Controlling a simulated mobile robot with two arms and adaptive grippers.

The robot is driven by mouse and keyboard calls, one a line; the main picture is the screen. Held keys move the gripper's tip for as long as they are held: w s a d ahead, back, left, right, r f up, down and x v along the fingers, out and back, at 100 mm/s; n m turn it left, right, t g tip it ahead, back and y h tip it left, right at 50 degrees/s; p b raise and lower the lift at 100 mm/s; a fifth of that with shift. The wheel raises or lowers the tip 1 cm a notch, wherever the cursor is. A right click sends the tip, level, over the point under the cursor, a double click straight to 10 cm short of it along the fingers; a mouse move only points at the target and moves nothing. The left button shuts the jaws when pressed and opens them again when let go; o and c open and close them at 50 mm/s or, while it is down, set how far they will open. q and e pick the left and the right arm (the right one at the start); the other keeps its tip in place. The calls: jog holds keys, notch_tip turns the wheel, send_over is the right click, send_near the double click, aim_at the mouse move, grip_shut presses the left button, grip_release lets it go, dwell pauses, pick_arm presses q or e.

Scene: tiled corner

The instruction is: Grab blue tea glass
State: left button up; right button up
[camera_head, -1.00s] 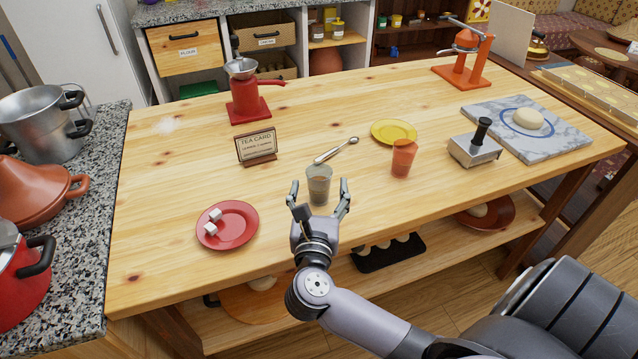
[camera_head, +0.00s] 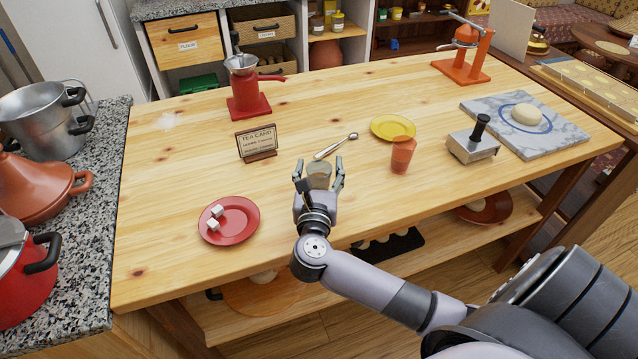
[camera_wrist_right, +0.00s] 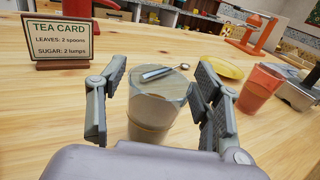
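The tea glass (camera_head: 319,170), greyish and see-through with a faint blue tint, stands upright near the table's front edge. In the right wrist view the glass (camera_wrist_right: 155,108) is between the two fingers of my right gripper (camera_wrist_right: 158,110). The fingers are spread, with a visible gap on the left and a narrower one on the right. In the head view my right gripper (camera_head: 319,178) is around the glass from the front and hides its lower part. My left gripper is not in view.
An orange glass (camera_head: 402,156) stands to the right. A spoon (camera_head: 336,146) lies just behind, with a yellow plate (camera_head: 393,121) beyond. A tea card (camera_head: 257,142) and a red plate (camera_head: 238,232) with sugar cubes are to the left. Bare table lies between them.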

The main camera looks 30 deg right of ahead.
jog(key=c, duration=0.9)
jog(key=shift+c, duration=0.6)
jog(key=shift+r, duration=0.2)
